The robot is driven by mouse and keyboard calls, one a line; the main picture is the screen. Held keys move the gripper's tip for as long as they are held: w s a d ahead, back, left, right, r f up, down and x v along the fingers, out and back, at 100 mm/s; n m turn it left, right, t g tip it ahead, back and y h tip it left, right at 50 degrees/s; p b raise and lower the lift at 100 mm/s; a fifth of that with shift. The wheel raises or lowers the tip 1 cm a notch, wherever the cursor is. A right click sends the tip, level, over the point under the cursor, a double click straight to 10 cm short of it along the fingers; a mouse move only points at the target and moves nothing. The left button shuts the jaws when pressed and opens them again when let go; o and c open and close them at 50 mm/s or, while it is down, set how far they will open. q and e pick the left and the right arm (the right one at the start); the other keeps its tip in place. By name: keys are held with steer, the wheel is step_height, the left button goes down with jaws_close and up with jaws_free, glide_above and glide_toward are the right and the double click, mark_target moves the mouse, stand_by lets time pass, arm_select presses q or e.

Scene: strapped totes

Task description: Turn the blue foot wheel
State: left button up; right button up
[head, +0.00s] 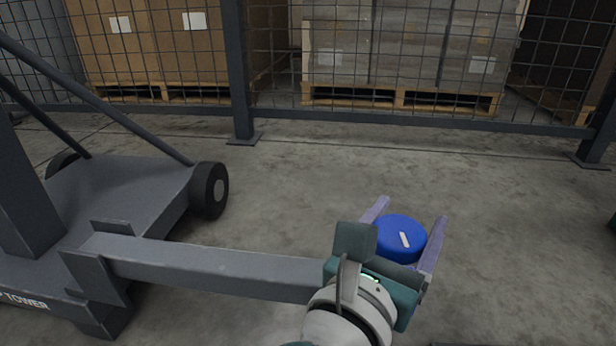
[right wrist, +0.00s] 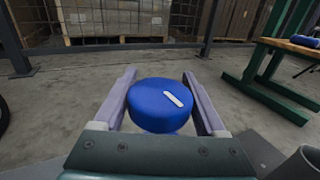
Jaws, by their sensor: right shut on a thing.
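The blue foot wheel (head: 390,229) is a round blue knob with a white mark on its top. It sits at the outer end of a grey outrigger beam (head: 205,268) that comes from the tower's base (head: 110,195). My right gripper (head: 412,211) is shut on the wheel, one pale purple finger on each side of it. The right wrist view shows the wheel (right wrist: 152,108) between both fingers, its white mark slanting down to the right. What is under the wheel is mostly hidden. My left gripper is not in view.
A green-legged bench (right wrist: 262,60) stands at right. The concrete floor (head: 320,180) between is clear.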

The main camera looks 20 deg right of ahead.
stand_by(0.4)
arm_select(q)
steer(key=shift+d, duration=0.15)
arm_select(e)
steer(key=o, duration=1.3)
steer(key=shift+d, duration=0.15)
